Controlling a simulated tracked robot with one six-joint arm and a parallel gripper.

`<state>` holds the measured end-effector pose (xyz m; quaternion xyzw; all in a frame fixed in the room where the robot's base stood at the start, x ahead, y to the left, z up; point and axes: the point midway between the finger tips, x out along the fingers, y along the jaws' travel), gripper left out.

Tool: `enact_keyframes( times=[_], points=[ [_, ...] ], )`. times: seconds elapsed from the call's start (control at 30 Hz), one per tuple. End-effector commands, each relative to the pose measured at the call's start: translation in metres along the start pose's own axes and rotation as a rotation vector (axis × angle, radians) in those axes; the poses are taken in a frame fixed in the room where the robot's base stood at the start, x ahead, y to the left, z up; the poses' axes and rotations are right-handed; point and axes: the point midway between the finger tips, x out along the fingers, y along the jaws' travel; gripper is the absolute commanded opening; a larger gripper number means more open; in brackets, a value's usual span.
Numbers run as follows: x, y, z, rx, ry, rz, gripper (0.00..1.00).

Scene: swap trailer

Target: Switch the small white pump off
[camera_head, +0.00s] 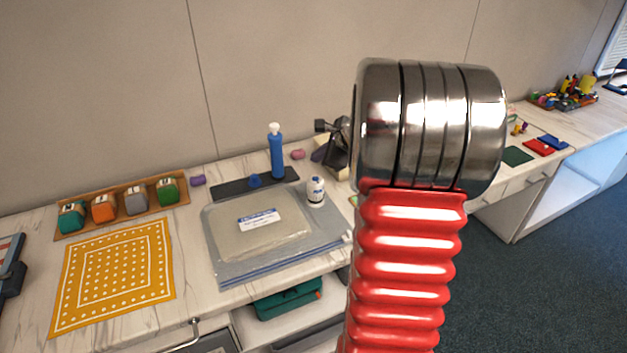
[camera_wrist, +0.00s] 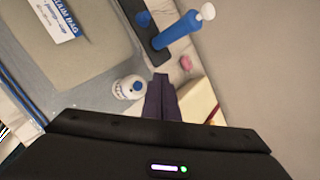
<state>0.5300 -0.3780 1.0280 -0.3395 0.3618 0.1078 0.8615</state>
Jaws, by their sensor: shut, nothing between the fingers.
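The small white pump (camera_head: 316,190) stands upright at the right edge of a flat bag with a white label. It also shows in the wrist view (camera_wrist: 129,87), as a rounded white body with a dark spot on top and blue marks on its side. Its switch state cannot be made out. My gripper (camera_wrist: 161,77) is shut and empty, its dark fingers just right of the pump in the wrist view. In the head view my arm hides most of the gripper.
A tall blue hand pump (camera_head: 277,152) stands on a black base behind the bag (camera_head: 232,225). A pink lump (camera_head: 298,154) lies nearby. A yellow dotted cloth (camera_head: 118,275) and a tray of coloured blocks (camera_head: 180,202) are at left. A cream box (camera_wrist: 196,100) is beside my fingers.

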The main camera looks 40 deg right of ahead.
Motion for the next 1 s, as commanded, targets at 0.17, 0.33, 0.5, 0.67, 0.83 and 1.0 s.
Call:
enact_keyframes(
  times=[0.17,0.33,0.5,0.67,0.83,1.0],
  points=[
    [-0.009,-0.007,0.007,-0.002,-0.001,-0.001,0.0],
    [-0.015,-0.011,0.011,-0.001,0.0,-0.001,0.0],
    [-0.016,-0.011,0.011,-0.001,0.0,0.0,0.0],
    [-0.015,-0.011,0.011,-0.001,0.0,0.0,0.0],
    [-0.015,-0.011,0.011,-0.001,0.0,0.0,0.0],
    [-0.015,-0.011,0.011,-0.019,0.0,0.001,0.0]
  ],
)
